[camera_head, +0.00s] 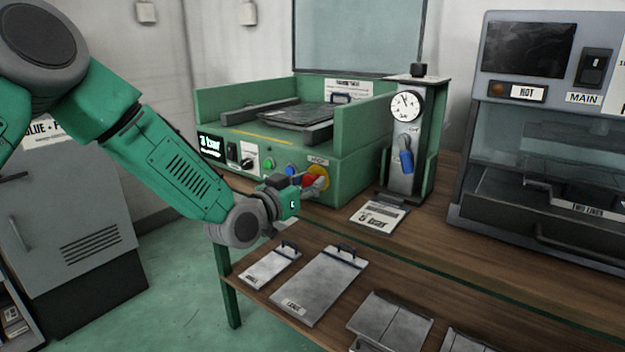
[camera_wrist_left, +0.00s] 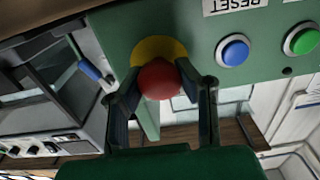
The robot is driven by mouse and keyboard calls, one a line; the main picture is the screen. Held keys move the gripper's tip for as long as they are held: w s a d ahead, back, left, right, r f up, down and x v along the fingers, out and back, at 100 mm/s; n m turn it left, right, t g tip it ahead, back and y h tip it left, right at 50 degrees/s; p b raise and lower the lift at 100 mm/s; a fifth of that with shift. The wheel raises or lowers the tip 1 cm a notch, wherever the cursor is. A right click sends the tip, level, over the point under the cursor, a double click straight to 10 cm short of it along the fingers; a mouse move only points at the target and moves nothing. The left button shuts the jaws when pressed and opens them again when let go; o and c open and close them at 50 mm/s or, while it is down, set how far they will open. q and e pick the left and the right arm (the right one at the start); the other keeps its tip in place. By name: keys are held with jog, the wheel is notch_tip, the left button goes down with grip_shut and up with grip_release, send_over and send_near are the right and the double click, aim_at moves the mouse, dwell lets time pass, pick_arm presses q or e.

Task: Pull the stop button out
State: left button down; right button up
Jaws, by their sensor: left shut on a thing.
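The red stop button (camera_wrist_left: 158,79) sits on a yellow round plate (camera_wrist_left: 150,47) on the green machine's front panel. In the head view the yellow plate (camera_head: 317,178) shows at the right end of the panel, and the red button (camera_head: 309,180) is partly hidden by my gripper. My left gripper (camera_head: 305,182) is at the panel with its fingers on the button. In the left wrist view my left gripper (camera_wrist_left: 160,85) has one finger on each side of the red head, shut on it. My right gripper is in neither view.
A blue reset button (camera_wrist_left: 232,52) and a green button (camera_wrist_left: 302,40) sit beside the stop button. A regulator with a gauge (camera_head: 406,105) and blue lever (camera_head: 406,160) stands to the right. Several flat plates, including a large one (camera_head: 320,287), lie on the lower shelf.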

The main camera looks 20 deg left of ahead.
pick_arm(q)
jog(key=shift+s, duration=0.25)
jog(key=shift+a, duration=0.1)
jog(key=c, duration=1.4)
grip_release()
jog(key=o, duration=0.3)
jog(key=shift+s+a, duration=0.1)
jog(key=shift+a, duration=0.05)
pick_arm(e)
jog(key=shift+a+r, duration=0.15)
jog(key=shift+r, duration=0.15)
pick_arm(q)
jog(key=shift+s, duration=0.15)
jog(key=v, duration=1.1)
jog(key=shift+s+a, duration=0.2)
jog(key=shift+s, duration=0.1)
